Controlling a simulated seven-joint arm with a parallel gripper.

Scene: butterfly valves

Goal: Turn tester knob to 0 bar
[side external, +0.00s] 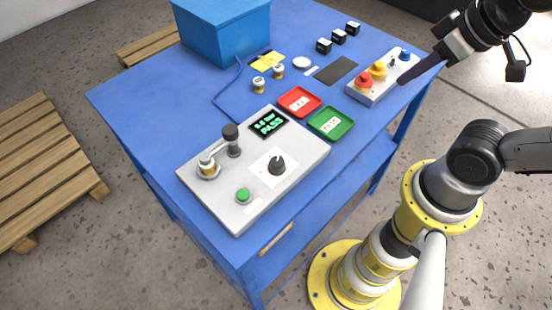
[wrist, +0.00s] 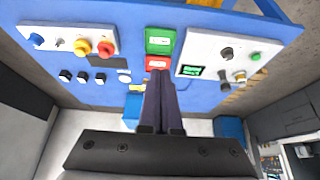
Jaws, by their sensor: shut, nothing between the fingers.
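The tester (side external: 254,166) is a light grey box on the blue table, and it also shows at the upper right of the wrist view (wrist: 212,46). Its black knob (side external: 277,165) sits on a white dial plate; the dial marks are too small to read. The tester's display (side external: 269,124) shows green text that reads like "6.0 bar PASS". A valve (side external: 208,166) sits in the tester's fixture beside a dark-topped post. A green button (side external: 243,195) is at the front. My gripper (side external: 403,82) is shut and empty, above the table's right side near the control box, away from the knob.
A red tray (side external: 299,102) and a green tray (side external: 330,123) lie beside the tester. A control box (side external: 383,78) with red, yellow and blue buttons is at the right. Two valves, several black blocks, a dark mat (side external: 336,71) and a blue bin (side external: 222,32) stand farther back.

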